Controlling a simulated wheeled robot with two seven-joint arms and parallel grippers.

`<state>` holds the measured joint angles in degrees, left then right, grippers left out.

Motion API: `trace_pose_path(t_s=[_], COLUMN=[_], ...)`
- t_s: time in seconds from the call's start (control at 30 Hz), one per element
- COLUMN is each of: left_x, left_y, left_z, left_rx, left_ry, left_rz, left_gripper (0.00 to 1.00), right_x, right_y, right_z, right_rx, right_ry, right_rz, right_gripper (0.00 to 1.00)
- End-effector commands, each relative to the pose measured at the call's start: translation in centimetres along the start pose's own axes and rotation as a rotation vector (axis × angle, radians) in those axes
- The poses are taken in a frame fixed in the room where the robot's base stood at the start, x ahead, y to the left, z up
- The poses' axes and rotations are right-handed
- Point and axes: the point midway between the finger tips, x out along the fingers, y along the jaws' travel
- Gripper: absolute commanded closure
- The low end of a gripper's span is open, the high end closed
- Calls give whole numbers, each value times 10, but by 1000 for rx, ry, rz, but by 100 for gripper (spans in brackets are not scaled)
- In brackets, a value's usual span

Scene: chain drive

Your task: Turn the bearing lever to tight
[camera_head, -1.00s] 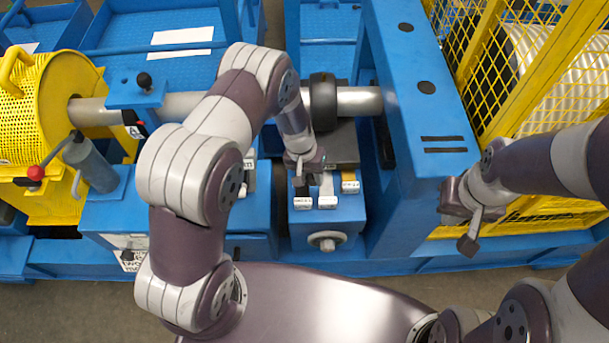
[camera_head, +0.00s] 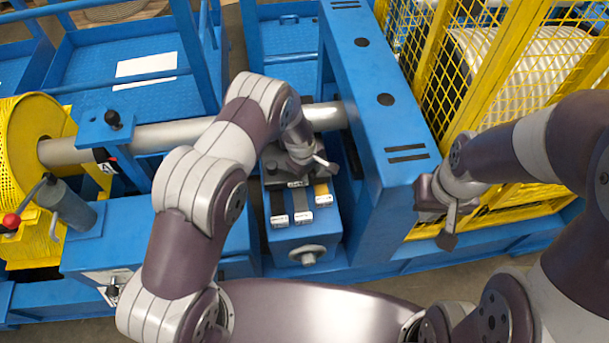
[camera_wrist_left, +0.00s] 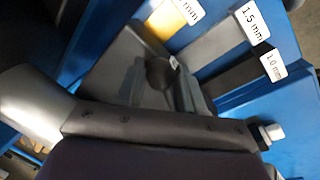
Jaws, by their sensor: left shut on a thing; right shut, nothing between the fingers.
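I cannot tell for sure which part is the bearing lever. A small black lever with a red tip (camera_head: 107,160) sits by the shaft at left, under a black knob (camera_head: 113,118). My left gripper (camera_head: 318,170) is low over the dark plate behind the tagged strips. The left wrist view shows a dark plate with a round black stub (camera_wrist_left: 160,72) and a small tag close to the gripper. My right gripper (camera_head: 450,215) is shut and empty, right of the blue upright frame.
A blue box (camera_head: 305,236) carries black, grey and yellow strips with white tags, and a handwheel (camera_head: 307,254) in front. A shaft (camera_head: 165,137) crosses behind my left arm. A yellow mesh guard (camera_head: 480,80) stands at right. A red-ball lever (camera_head: 12,220) is at far left.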

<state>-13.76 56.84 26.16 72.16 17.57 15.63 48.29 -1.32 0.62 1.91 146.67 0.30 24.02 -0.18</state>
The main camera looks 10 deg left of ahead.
Motion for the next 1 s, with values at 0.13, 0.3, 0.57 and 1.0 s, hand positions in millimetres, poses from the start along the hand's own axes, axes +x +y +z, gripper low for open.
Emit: trace_pose_path(t_s=[0.13, 0.3, 0.57, 1.0], left_x=[2, 4, 5, 4], left_y=[14, 23, 31, 34], left_z=[-9, -18, -27, -31], left_rx=[-111, -224, -336, -380], left_ry=[26, 48, 68, 76], left_rz=[8, 9, 9, 10], left_gripper=[100, 100, 100, 100], right_x=[1, 8, 15, 17], right_y=[0, 0, 0, 0], right_z=[0, 1, 2, 2], right_rx=[0, 0, 0, 0], right_ry=[0, 0, 0, 0], right_rz=[0, 0, 0, 0], right_gripper=[100, 100, 100, 100])
